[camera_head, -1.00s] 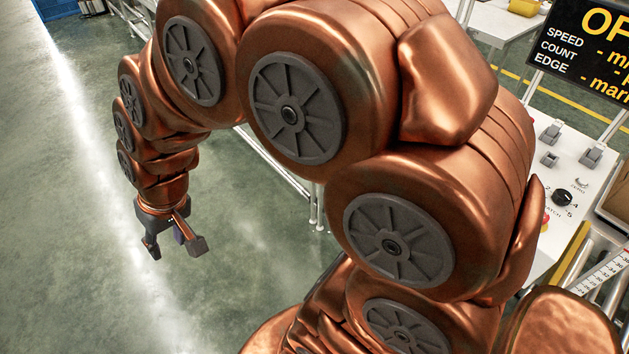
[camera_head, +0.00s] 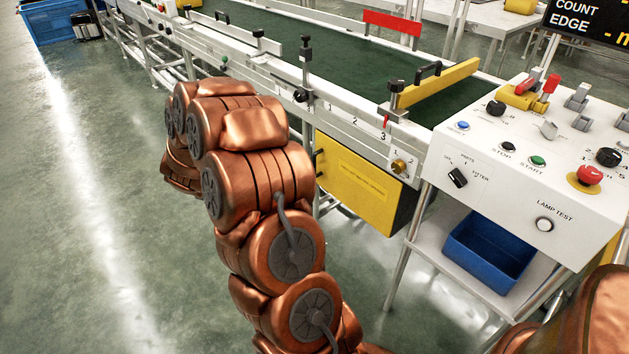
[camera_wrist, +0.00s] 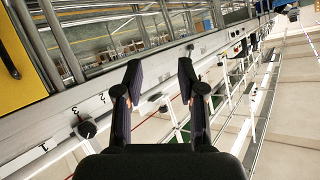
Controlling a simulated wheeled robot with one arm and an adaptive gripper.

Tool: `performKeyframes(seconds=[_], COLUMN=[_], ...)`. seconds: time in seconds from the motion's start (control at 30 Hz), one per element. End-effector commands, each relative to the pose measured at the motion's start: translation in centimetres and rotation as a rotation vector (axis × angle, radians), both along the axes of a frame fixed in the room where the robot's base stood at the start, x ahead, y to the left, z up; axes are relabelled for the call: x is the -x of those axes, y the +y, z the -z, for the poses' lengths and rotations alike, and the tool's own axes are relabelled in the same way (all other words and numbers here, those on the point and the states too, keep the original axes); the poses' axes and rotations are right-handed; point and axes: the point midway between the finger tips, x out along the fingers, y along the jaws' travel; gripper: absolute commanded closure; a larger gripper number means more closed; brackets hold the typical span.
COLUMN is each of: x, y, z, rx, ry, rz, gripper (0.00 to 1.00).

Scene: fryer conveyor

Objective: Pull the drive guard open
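The drive guard (camera_head: 360,187) is a yellow panel with a printed label, below the conveyor's front rail in the head view. It looks closed against the frame. A black handle (camera_head: 320,163) is at its left edge, partly beside my arm. My arm stands left of the guard, and it hides my gripper in that view. In the wrist view my gripper (camera_wrist: 160,72) has its two dark fingers apart with nothing between them. A yellow piece with a black handle (camera_wrist: 18,60) is at that view's upper left; I cannot tell whether it is the guard.
The white control console (camera_head: 525,165) with knobs and a red button stands right of the guard. A blue bin (camera_head: 490,252) sits on the shelf below. The conveyor's numbered rail (camera_head: 345,122) runs above the guard. Floor left of my arm is clear.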

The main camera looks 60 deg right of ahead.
Motion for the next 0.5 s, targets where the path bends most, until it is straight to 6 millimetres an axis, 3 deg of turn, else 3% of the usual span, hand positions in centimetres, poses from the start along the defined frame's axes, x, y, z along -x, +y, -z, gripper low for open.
performKeyframes(seconds=[0.03, 0.2, 0.33, 0.5], x=[1.4, 7.3, 12.1, 16.2], y=[-2.6, -10.0, -13.5, -15.5], z=[3.5, 8.6, 11.2, 12.7], rx=[0.043, 0.22, 0.344, 0.453], ry=[0.009, 0.048, 0.099, 0.153], rz=[0.081, 0.342, 0.5, 0.624], gripper=[0.61, 0.61, 0.61, 0.61])
